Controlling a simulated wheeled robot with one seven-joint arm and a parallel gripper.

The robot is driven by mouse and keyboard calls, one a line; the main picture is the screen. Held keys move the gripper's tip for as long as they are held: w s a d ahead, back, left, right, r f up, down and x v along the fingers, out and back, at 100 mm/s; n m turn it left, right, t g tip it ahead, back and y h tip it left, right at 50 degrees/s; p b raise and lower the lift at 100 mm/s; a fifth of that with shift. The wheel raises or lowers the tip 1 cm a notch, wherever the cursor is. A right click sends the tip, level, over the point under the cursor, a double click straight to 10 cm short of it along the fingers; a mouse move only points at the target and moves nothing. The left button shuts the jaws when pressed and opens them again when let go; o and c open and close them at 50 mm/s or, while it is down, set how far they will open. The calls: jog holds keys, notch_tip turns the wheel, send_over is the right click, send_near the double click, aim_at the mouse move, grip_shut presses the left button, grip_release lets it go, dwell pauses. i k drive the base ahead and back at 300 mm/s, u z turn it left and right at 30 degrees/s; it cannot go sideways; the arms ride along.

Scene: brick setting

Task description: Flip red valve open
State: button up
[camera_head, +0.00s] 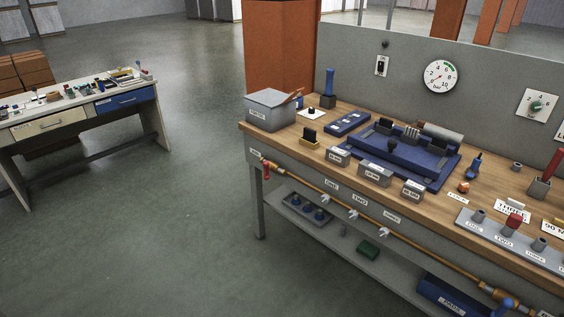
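A copper-coloured pipe (390,236) runs along the front face of the workbench, below its top. A small red valve handle (266,171) sits near the pipe's left end and seems to hang downward from it. It is small in the picture, so I cannot tell its exact setting. A blue valve handle (504,306) is at the pipe's lower right end, cut off by the picture edge. Several small light-grey fittings (353,214) sit along the pipe. My gripper is not in view.
The workbench (226,0) top is crowded; a grey box (270,109), blue fixture (405,155) and labelled blocks (375,172) stand there. A lower shelf (330,232) holds a tray. A second table (75,105) stands at left. Open floor (180,230) lies between them.

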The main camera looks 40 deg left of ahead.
aim_at(266, 164)
jog(key=u, duration=1.65)
jog(key=i, duration=2.45)
jog(key=z, duration=0.1)
